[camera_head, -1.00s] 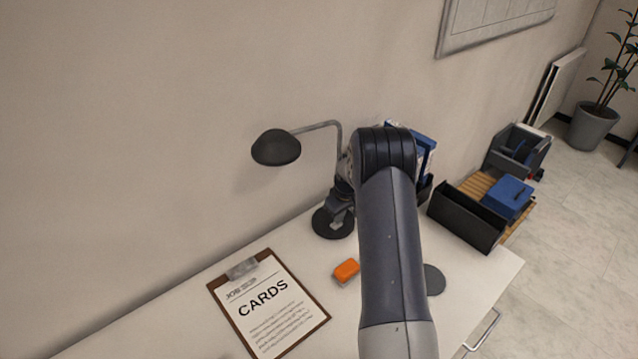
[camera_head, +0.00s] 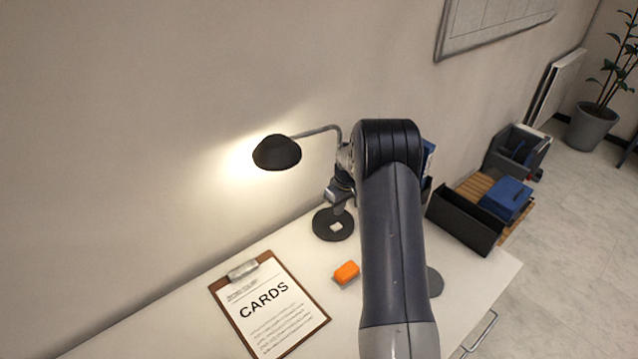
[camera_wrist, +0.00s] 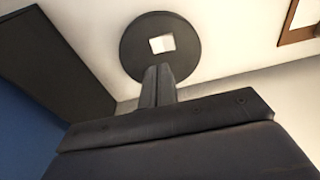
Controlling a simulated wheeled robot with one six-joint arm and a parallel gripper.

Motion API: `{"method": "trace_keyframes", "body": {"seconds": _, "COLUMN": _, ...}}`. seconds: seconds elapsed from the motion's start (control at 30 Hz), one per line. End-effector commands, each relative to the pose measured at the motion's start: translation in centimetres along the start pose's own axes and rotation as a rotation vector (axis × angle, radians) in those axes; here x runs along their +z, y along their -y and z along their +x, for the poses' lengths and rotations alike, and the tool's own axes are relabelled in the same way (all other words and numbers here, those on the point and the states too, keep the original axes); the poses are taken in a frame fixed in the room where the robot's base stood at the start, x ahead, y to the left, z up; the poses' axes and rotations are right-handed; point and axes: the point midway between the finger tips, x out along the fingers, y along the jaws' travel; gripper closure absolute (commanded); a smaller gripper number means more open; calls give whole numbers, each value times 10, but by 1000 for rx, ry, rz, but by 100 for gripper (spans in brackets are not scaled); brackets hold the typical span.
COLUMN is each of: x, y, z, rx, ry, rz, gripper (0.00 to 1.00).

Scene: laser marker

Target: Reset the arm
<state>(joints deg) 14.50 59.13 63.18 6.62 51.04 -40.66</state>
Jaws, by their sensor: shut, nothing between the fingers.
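My arm (camera_head: 392,240) rises in front of the desk and bends over toward the desk lamp. My gripper (camera_wrist: 158,70) shows in the wrist view with its two dark fingers together and nothing between them. It points at the round black lamp base (camera_wrist: 185,60), which has a pale square button (camera_wrist: 161,44). In the head view, the gripper (camera_head: 339,208) is just above the lamp base (camera_head: 322,225), and the pale button (camera_head: 336,227) shows below it. The lamp head (camera_head: 277,152) is lit and throws a glow on the wall.
A clipboard (camera_head: 219,290) marked CARDS and an orange block (camera_head: 346,271) lie on the white desk (camera_head: 300,250). A black box (camera_head: 464,222) and a blue box (camera_head: 506,198) stand at the right. The wall runs close behind the lamp.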

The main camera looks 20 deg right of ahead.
Motion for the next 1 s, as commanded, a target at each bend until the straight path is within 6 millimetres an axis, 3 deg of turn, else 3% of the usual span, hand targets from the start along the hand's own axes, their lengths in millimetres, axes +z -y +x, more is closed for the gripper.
{"method": "trace_keyframes", "body": {"seconds": 0.2, "x": -3, "y": 0, "z": -17, "rx": 1, "ry": -2, "rz": 0, "gripper": 100}}
{"method": "trace_keyframes", "body": {"seconds": 0.57, "x": -2, "y": 0, "z": -15, "rx": 1, "ry": -1, "rz": 0, "gripper": 100}}
{"method": "trace_keyframes", "body": {"seconds": 0.77, "x": 0, "y": 0, "z": 0, "rx": -1, "ry": 1, "rz": 0, "gripper": 100}}
{"method": "trace_keyframes", "body": {"seconds": 1.0, "x": 6, "y": 0, "z": 36, "rx": -1, "ry": 2, "rz": 0, "gripper": 100}}
